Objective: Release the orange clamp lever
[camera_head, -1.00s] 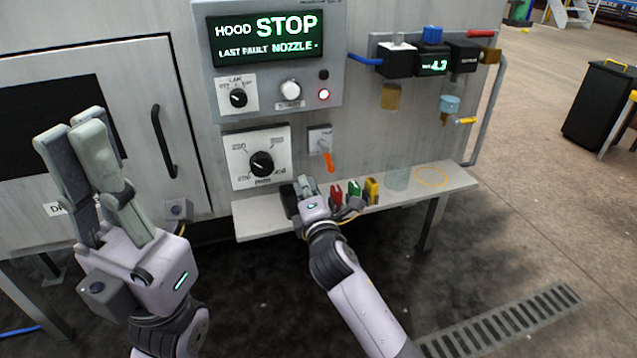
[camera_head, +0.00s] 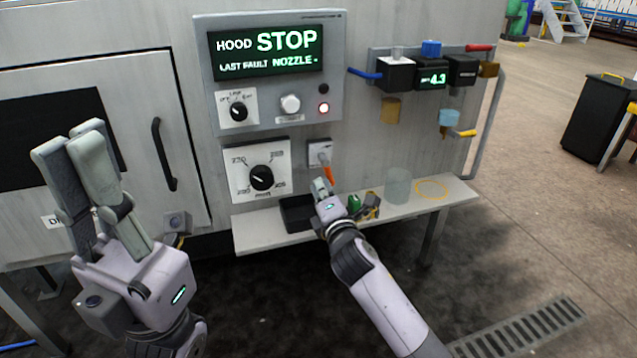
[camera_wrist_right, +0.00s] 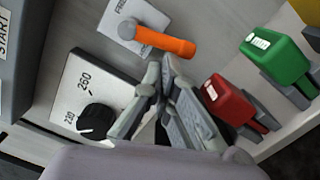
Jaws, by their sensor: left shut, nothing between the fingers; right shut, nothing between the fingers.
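The orange clamp lever (camera_head: 328,173) hangs from a small plate on the machine wall, pointing down and slightly right in the head view. In the right wrist view the lever (camera_wrist_right: 165,41) shows its orange handle just beyond my fingertips. My right gripper (camera_head: 321,186) is shut and empty, just below the lever's lower end in the head view. In the wrist view its fingertips (camera_wrist_right: 160,68) are close to the handle; whether they touch it I cannot tell. My left gripper (camera_head: 68,142) is shut and empty, raised in front of the machine's door at the left.
A shelf (camera_head: 262,238) below holds a black tray (camera_head: 295,214), a red clip (camera_wrist_right: 228,104), a green clip (camera_wrist_right: 274,55) and a clear cylinder (camera_head: 397,186). A black dial (camera_head: 262,178) is left of the lever. A control panel (camera_head: 267,105) is above.

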